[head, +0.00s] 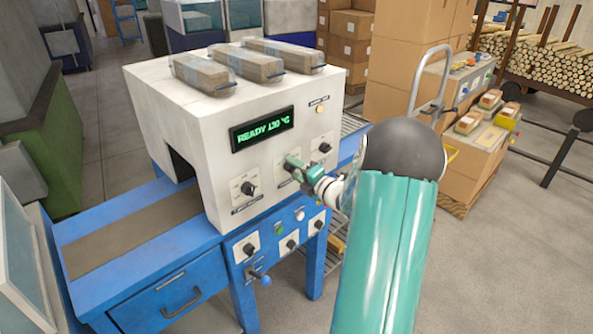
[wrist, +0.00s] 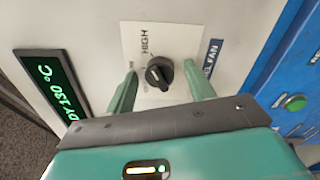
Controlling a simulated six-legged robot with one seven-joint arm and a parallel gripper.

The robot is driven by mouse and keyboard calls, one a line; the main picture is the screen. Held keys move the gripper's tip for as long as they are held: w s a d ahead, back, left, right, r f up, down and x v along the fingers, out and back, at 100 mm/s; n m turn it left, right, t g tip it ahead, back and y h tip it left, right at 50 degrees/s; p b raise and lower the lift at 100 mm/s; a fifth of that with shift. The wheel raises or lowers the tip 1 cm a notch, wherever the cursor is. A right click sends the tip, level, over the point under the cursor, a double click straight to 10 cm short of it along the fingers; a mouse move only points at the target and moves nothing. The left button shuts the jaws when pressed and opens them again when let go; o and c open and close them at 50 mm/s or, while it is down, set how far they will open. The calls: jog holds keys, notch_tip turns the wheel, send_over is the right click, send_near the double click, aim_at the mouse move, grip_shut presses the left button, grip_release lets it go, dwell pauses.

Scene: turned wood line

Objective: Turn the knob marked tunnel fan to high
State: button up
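A black knob (wrist: 159,73) with a pale pointer mark sits on a white plate (wrist: 132,38) in the wrist view. HIGH is printed beside the knob. A dark label (wrist: 212,57), partly hidden by a finger, ends in FAN. I cannot tell exactly which position the pointer marks. My gripper (wrist: 160,71) is open, with one green finger on each side of the knob; I see no clear contact.
Other knobs (head: 249,188) (head: 324,147) flank the middle plate. A green display (head: 262,131) reads READY 130 °C. Below, a blue panel carries more knobs and a green button (wrist: 293,103). Wrapped packs (head: 200,70) lie on the machine. Stacked cartons (head: 405,60) stand behind right.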

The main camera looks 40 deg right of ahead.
jog(key=s, duration=1.3)
jog(key=shift+s+d, duration=0.15)
jog(key=shift+s, duration=0.25)
